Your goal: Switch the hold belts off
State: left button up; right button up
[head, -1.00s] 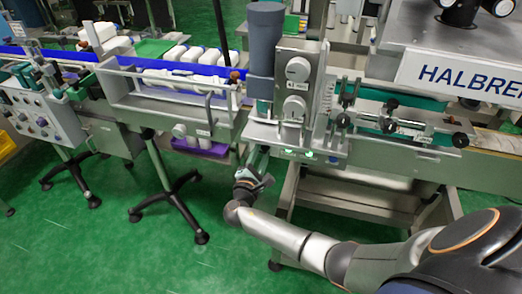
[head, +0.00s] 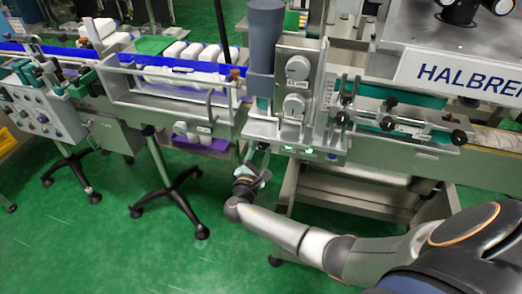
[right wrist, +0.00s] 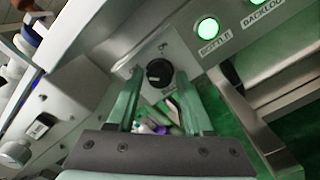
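A round black knob (right wrist: 159,73) sits on a small grey plate (right wrist: 150,55) at the middle of the right wrist view. The fingers of my right gripper (right wrist: 158,92) are open, one on each side of the knob, with nothing held. I cannot tell whether they touch it. In the head view my right gripper (head: 254,166) is below the front of the grey machine housing (head: 297,130), and the knob cannot be made out there. The knob's label is not readable. My left gripper is not in view.
Two lit green buttons, one on the left (right wrist: 208,28) and one labelled BACKLOG (right wrist: 258,78), are on the panel beside the knob. A conveyor with white bottles (head: 180,78) stands to the left. A wheeled stand (head: 170,190) is on the open green floor.

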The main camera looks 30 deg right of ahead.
jog(key=shift+o, duration=1.1)
jog(key=shift+a, duration=0.1)
jog(key=v, duration=1.2)
jog(key=shift+a+p, duration=0.15)
jog(key=shift+p, duration=0.2)
jog(key=shift+s, duration=0.1)
